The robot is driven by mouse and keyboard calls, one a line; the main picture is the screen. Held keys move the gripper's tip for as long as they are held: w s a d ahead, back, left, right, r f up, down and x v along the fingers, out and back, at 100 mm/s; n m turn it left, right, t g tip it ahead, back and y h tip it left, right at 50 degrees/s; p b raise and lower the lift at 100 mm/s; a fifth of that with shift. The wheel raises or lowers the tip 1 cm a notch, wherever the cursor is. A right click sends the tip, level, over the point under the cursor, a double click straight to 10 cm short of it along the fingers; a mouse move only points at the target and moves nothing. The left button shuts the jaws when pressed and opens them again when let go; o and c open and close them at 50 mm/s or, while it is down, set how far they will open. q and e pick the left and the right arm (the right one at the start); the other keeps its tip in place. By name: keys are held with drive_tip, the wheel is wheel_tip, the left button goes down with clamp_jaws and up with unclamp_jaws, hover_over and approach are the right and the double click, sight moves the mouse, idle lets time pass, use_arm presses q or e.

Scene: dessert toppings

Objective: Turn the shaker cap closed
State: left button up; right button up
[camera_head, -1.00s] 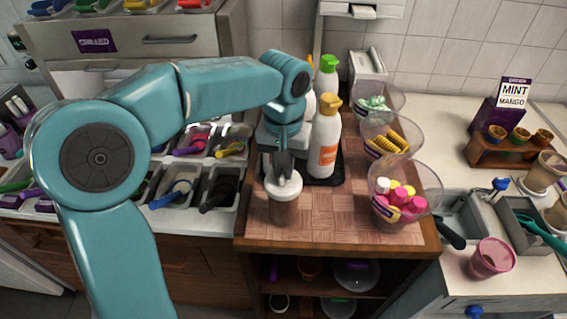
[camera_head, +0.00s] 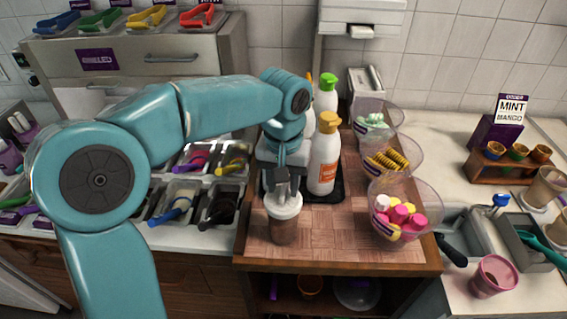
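The shaker (camera_head: 284,230) stands upright on the wooden counter, brown with a white cap (camera_head: 286,207) on top. My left gripper (camera_head: 285,197) points down from above, its fingertips at the top of the cap. The fingers hide part of the cap, so I cannot tell whether they are apart or closed on it. The cap's turn position is too small to make out. My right gripper does not show.
A white bottle with an orange cap (camera_head: 325,155) and one with a green cap (camera_head: 327,95) stand close behind the shaker. Clear bowls of toppings (camera_head: 428,215) line the counter's right side. The wood in front of the shaker is free.

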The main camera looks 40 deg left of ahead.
sight(283, 190)
use_arm(q)
wheel_tip(283, 190, up, 16)
drive_tip(key=p, duration=0.2)
drive_tip(key=shift+f, duration=0.15)
idle(0.5)
